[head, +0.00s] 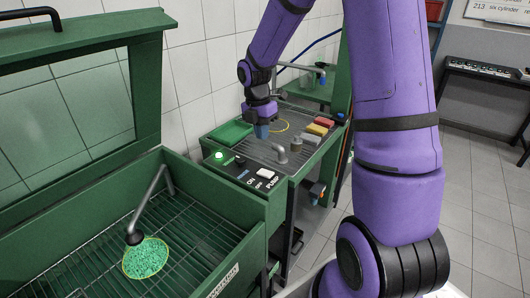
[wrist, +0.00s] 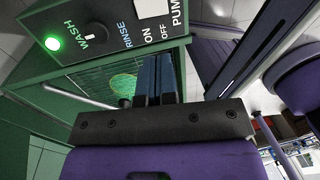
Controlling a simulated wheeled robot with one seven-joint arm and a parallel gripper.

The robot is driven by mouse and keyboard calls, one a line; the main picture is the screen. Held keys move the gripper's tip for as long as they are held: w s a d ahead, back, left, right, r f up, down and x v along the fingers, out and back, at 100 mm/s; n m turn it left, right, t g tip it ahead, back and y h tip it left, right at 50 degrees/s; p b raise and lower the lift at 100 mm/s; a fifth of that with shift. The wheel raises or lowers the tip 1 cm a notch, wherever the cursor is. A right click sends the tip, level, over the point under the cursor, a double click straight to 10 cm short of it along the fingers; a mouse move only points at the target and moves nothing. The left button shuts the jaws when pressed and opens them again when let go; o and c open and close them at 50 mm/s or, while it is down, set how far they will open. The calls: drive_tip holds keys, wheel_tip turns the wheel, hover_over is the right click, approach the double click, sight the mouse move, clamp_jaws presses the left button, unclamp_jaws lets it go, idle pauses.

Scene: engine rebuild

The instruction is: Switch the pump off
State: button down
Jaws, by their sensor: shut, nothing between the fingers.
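The white pump switch (head: 265,173) sits on the dark control panel of the green wash cabinet, near the labels ON, OFF and PUMP. In the wrist view the white switch (wrist: 152,8) is at the top edge, partly cut off; I cannot tell which way it is tipped. A green lamp (head: 218,157) glows at the panel's left and also shows in the wrist view (wrist: 52,43). My gripper (head: 262,132) is above the bench behind the panel, apart from the switch. Its blue fingers (wrist: 158,80) are shut and empty.
A black WASH/RINSE knob (wrist: 96,33) is beside the switch. A bent spout (head: 150,210) hangs over the wire-rack basin, above a green, yellow-rimmed round patch (head: 145,258). A raised glazed lid (head: 80,100), a green tray (head: 230,133) and coloured blocks (head: 318,129) surround the panel.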

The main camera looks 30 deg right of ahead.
sight(268, 174)
drive_tip(key=f, duration=0.4)
drive_tip(key=s+f, duration=0.1)
drive_tip(key=f, duration=0.8)
drive_tip(key=shift+s+d+f, duration=0.1)
drive_tip(key=shift+s+d, duration=0.2)
drive_tip(key=shift+s, duration=0.1)
